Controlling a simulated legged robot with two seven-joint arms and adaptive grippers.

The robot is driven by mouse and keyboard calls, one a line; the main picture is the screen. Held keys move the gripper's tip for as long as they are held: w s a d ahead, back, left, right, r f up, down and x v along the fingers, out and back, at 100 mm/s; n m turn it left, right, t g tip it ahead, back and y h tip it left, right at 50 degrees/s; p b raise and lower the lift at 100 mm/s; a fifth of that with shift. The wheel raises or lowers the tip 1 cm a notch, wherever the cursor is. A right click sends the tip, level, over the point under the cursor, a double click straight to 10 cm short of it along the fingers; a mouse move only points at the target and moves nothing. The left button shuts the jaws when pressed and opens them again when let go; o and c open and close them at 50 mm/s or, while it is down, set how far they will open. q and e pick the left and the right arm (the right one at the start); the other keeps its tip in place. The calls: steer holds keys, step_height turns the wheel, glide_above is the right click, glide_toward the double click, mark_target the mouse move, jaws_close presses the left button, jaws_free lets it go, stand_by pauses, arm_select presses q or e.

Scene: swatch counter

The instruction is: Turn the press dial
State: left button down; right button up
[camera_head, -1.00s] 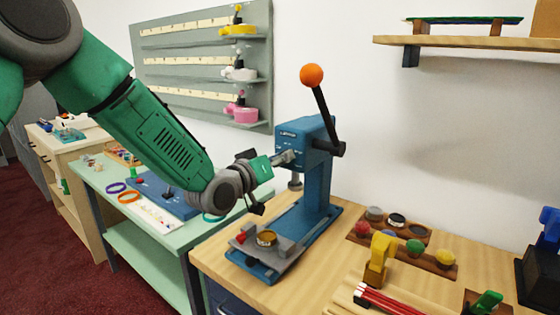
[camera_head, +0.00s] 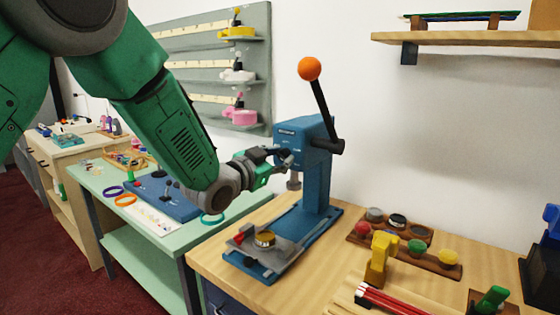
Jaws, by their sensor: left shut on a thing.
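The blue press (camera_head: 318,185) stands upright on the wooden counter, with an orange ball (camera_head: 309,68) on its raised black lever. My left gripper (camera_head: 284,159) comes in from the left, its fingertips at the front face of the press head (camera_head: 291,132). It is shut on the press dial, which the fingers mostly hide; the dial's marking cannot be read. Below the head, a round gold-coloured piece (camera_head: 265,239) sits on the press base (camera_head: 262,265), beside a small red part. My right gripper is not in view.
A wooden holder (camera_head: 405,246) with coloured round pieces lies right of the press. A yellow tool (camera_head: 381,257) and red sticks (camera_head: 388,301) are in front. A pale green table (camera_head: 172,246) stands left. A shelf (camera_head: 470,40) hangs upper right.

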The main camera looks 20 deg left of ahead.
arm_select(q)
steer(key=shift+s+f+m, duration=0.1)
steer(key=shift+f+m, duration=0.35)
steer(key=shift+m, duration=0.05)
steer(key=shift+r, duration=0.15)
steer(key=c, duration=1.2)
jaws_free()
steer(key=shift+w, duration=0.25)
steer(key=shift+d+r, duration=0.1)
steer(key=shift+r, duration=0.05)
steer(key=v, duration=1.2)
